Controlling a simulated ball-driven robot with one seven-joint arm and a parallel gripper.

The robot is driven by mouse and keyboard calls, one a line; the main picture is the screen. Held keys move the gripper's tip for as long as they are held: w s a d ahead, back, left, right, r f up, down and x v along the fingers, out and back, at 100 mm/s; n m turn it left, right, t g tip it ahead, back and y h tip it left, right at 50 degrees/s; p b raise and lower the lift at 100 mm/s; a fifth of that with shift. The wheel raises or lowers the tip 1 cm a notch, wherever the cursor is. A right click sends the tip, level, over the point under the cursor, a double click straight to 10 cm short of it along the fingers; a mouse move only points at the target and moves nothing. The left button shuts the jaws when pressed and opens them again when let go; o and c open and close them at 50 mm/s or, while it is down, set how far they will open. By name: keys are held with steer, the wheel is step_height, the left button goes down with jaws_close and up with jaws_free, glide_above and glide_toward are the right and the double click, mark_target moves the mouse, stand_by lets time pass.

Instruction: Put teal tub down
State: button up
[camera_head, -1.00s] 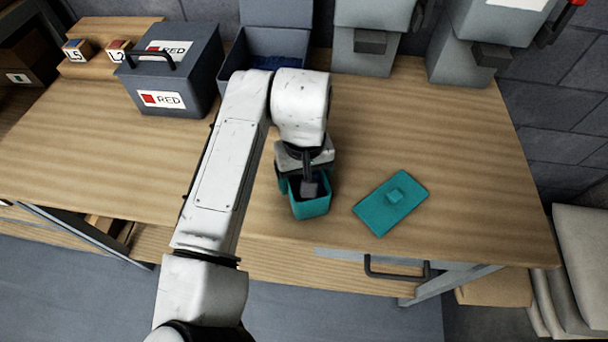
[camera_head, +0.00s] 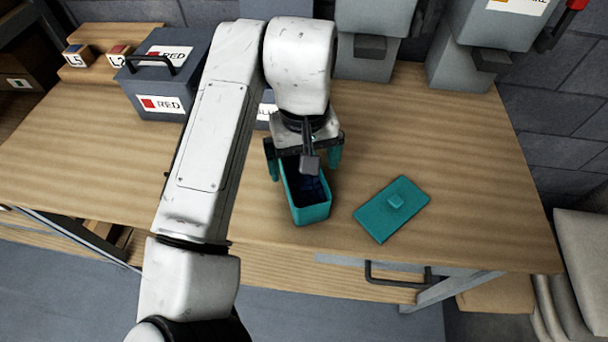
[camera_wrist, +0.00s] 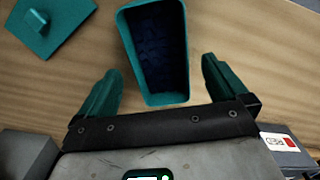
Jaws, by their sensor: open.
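The teal tub (camera_head: 311,213) stands upright on the wooden table, open at the top, with dark blue contents inside. It also shows in the wrist view (camera_wrist: 124,38), just beyond the fingertips. My gripper (camera_head: 303,170) is open and empty above the tub's far end, with one teal finger to each side and a gap between each finger and the tub walls. The open fingers (camera_wrist: 160,85) also show in the wrist view. The teal lid (camera_head: 392,209) with a small square knob lies flat on the table to the right of the tub.
A grey box with RED labels (camera_head: 150,80) stands at the back left, beside small wooden blocks (camera_head: 75,56). Grey dispensers (camera_head: 368,60) stand along the back. My arm hides part of the back. The table (camera_head: 470,160) right of the lid is clear.

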steer(key=shift+r, duration=2.4)
